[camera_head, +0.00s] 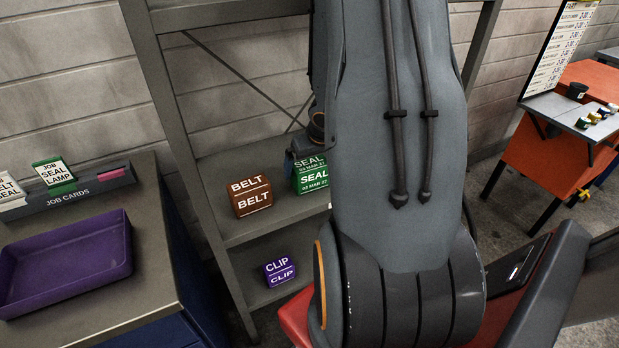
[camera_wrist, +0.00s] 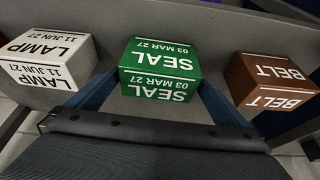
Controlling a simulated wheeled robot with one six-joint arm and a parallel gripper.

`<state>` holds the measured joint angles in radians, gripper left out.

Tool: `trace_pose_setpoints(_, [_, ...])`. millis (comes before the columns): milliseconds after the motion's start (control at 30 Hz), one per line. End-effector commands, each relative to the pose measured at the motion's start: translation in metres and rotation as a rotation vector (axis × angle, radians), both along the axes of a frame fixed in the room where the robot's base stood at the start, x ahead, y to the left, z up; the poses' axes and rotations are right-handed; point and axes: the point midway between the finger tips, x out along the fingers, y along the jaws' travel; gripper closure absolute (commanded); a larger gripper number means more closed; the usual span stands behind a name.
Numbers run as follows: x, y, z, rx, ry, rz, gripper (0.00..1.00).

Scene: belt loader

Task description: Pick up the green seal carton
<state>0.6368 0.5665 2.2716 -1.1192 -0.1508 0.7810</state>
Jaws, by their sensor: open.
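The green seal carton (camera_head: 312,181) stands on the upper visible shelf of the grey rack, its top partly covered by my gripper (camera_head: 304,148). In the wrist view the green carton (camera_wrist: 159,70) sits in the middle, its SEAL label upside down, with the date 03 MAR 27. My gripper (camera_wrist: 158,86) is open, with one blue finger at each side of the carton's near part. Whether the fingers touch it I cannot tell.
A brown BELT carton (camera_head: 251,196) and a white LAMP carton (camera_wrist: 48,62) stand on either side of the green one. A purple CLIP carton (camera_head: 280,271) sits on the shelf below. A rack post (camera_head: 178,130) rises at left; a bench holds a purple tray (camera_head: 66,264).

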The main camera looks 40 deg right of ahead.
Motion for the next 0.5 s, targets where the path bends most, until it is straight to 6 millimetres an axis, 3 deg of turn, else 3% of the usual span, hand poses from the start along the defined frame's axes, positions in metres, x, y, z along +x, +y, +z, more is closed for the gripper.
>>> trace_pose_setpoints(333, [0.012, -0.005, -0.039, 0.001, 0.001, 0.001, 0.00])
trace_pose_setpoints(500, [0.017, -0.007, -0.047, -0.001, -0.001, 0.001, 0.00])
